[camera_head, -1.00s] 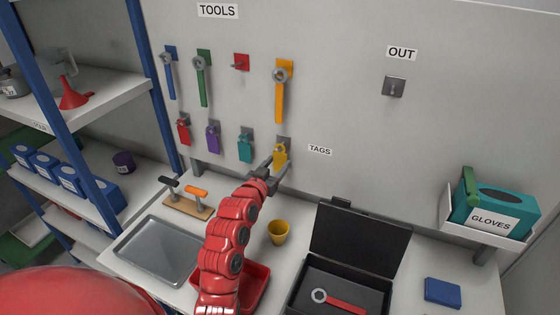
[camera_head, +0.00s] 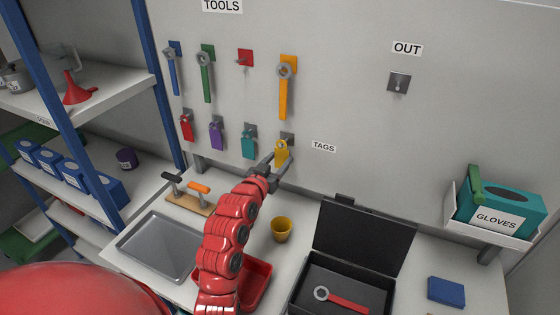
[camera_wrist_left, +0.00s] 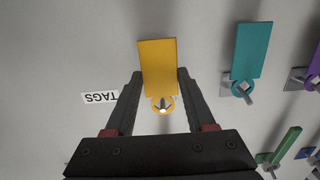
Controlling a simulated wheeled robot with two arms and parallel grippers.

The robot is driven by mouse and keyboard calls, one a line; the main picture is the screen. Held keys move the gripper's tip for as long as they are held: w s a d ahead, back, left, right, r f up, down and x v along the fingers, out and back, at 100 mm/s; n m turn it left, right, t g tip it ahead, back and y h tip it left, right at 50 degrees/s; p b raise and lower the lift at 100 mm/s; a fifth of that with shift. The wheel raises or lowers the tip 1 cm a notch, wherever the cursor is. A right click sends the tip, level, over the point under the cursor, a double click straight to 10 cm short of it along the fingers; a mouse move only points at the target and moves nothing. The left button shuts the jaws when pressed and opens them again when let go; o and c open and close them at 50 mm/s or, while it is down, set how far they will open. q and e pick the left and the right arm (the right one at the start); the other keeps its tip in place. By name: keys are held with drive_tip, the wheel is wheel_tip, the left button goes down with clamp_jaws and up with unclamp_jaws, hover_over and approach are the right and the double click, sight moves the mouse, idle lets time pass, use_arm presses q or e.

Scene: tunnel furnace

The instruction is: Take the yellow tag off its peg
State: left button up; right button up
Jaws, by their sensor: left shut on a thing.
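The yellow tag (camera_head: 282,153) is in front of its grey peg plate (camera_head: 288,138), at the right end of the tag row. My left gripper (camera_head: 275,167) is shut on it, reaching up from below. In the left wrist view, the tag (camera_wrist_left: 157,68) appears between the two dark fingers (camera_wrist_left: 160,88), with its ring end towards the gripper. A metal peg tip shows at the ring; I cannot tell whether the ring is still around the peg. My right gripper is not in view.
A teal tag (camera_head: 249,143) hangs close on the left, with purple (camera_head: 217,135) and red (camera_head: 186,127) tags beyond. An orange wrench (camera_head: 285,90) hangs above. Below are a yellow cup (camera_head: 282,230) and an open black case (camera_head: 365,240). An empty OUT peg (camera_head: 399,83) is at right.

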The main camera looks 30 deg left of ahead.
use_arm(q)
drive_tip(key=shift+s+r, duration=0.15)
drive_tip(key=shift+s, duration=1.05)
drive_tip(key=s, duration=0.6)
drive_tip(key=shift+s+d, duration=0.25)
drive_tip(key=shift+s, duration=0.15)
